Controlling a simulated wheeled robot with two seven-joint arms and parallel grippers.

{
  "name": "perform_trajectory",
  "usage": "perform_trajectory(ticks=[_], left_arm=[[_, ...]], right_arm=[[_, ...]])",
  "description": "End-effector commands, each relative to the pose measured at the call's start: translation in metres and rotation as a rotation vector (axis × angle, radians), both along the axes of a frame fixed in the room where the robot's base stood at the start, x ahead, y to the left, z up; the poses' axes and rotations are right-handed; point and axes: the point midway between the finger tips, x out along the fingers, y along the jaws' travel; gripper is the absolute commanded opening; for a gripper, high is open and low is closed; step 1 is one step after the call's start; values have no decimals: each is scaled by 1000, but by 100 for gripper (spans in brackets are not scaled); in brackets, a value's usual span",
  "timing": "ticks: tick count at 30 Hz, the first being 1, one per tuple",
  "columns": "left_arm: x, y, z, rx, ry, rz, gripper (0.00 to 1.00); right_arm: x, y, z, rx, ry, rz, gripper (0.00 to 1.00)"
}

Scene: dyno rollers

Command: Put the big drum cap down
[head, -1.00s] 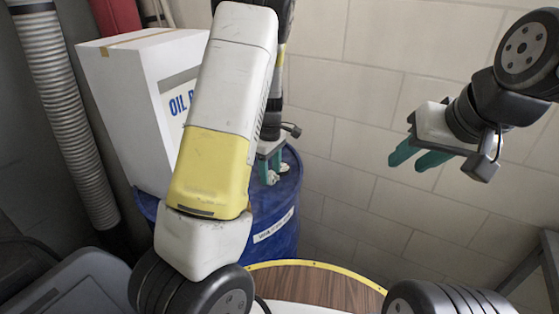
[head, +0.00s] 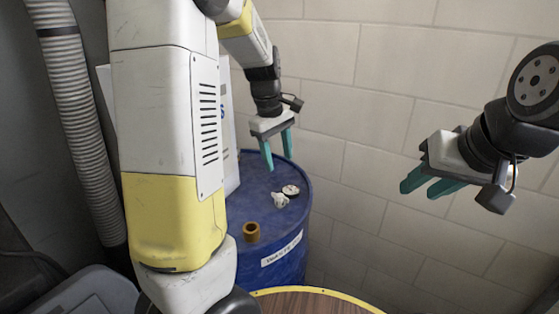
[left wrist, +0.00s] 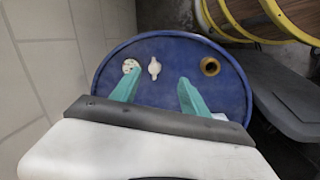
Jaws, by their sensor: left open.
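A white winged cap (head: 281,199), which I take to be the big drum cap, rests on top of the blue drum (head: 262,175). A pale round disc-like fitting (head: 291,190) is beside it. A brass-coloured ring (head: 251,231) around a dark hole is nearer the front. My left gripper (head: 278,160) is open and empty above the drum top, fingers pointing down. In the left wrist view the winged cap (left wrist: 154,67) appears between the fingertips (left wrist: 157,80), apart from them. My right gripper (head: 418,190) hangs open and empty by the wall.
A grey ribbed hose (head: 75,130) runs down at the left. A wooden round top with a yellow rim (head: 315,301) is in front. The block wall (head: 350,100) closes the back.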

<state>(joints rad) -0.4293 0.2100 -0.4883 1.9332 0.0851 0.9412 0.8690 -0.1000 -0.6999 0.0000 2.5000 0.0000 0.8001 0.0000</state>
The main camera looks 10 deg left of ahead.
Motion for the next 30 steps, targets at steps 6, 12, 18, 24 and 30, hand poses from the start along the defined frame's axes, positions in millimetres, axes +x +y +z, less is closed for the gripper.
perform_trajectory(ticks=[6, 12, 18, 24, 30], left_arm=[[-77, -6, 61, -54, -232, -361, 53], [-147, -13, 89, 54, -446, -682, 53], [-189, -16, 93, 200, -559, -888, 53], [-200, -17, 92, 251, -583, -952, 53], [-200, -17, 92, 250, -584, -951, 53]], right_arm=[[0, 0, 0, 0, 0, 0, 36], [0, 0, 0, 0, 0, 0, 36], [0, 0, 0, 0, 0, 0, 36], [0, 0, 0, 0, 0, 0, 36], [0, 0, 0, 0, 0, 0, 36]])
